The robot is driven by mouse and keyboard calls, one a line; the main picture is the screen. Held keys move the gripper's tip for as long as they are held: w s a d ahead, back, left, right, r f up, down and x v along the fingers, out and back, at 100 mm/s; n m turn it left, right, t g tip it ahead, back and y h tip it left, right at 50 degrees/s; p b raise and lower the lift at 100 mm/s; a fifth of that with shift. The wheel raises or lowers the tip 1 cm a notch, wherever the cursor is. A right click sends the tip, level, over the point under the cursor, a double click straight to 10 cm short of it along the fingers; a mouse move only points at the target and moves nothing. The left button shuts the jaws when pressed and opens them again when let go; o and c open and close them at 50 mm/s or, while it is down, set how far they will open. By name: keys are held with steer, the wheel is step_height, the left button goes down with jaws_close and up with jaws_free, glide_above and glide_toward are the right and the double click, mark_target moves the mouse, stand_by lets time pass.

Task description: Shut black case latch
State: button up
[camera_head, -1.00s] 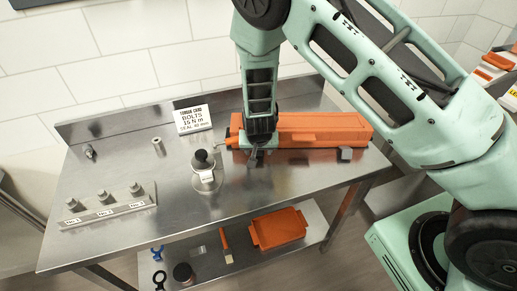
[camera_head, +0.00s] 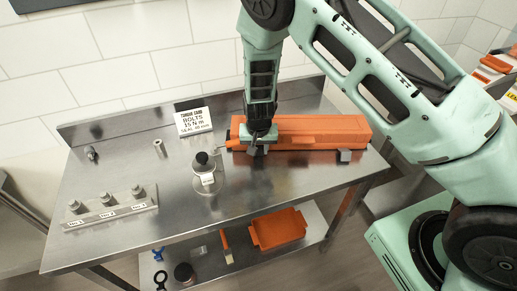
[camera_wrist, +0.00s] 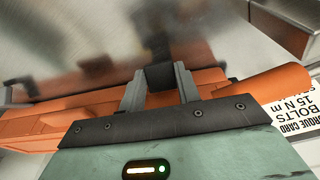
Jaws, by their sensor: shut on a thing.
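The long orange case (camera_head: 320,130) lies at the back right of the steel table; it also shows in the wrist view (camera_wrist: 60,115). My gripper (camera_head: 256,150) is at the front side of the case, near its left end. In the wrist view my gripper's two grey fingers (camera_wrist: 159,88) are closed on a small black block, which looks like the black latch (camera_wrist: 159,75). The fingers hide most of the latch in the head view, and I cannot tell its exact angle. A grey block (camera_head: 344,155) sits at the case's front right.
A dark-knobbed device on a round base (camera_head: 205,180) stands close left of my gripper. A torque card (camera_head: 192,121) stands behind it. A bolt rack (camera_head: 108,213) is at the front left. An orange tray (camera_head: 278,230) lies on the lower shelf. The table's front right is clear.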

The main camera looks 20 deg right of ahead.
steer(key=g, duration=0.1)
steer(key=w+g, duration=0.1)
steer(key=w+r+g+y+b, duration=0.1)
steer(key=shift+d, duration=0.35)
steer(key=shift+w+d+r+g+y+b, duration=0.1)
steer(key=shift+w+g+y+b, duration=0.2)
steer(key=shift+g, duration=0.25)
steer(key=shift+w+r+g+y+b, duration=0.1)
steer(key=shift+g+y+b, duration=0.1)
steer(key=shift+g+b, duration=0.25)
steer(key=o, duration=1)
steer(key=b+v, duration=0.2)
steer(key=v, duration=0.6)
steer(key=b+v, duration=0.3)
steer(key=v, duration=0.6)
steer(key=shift+w+r, duration=0.2)
steer(key=shift+w, duration=0.1)
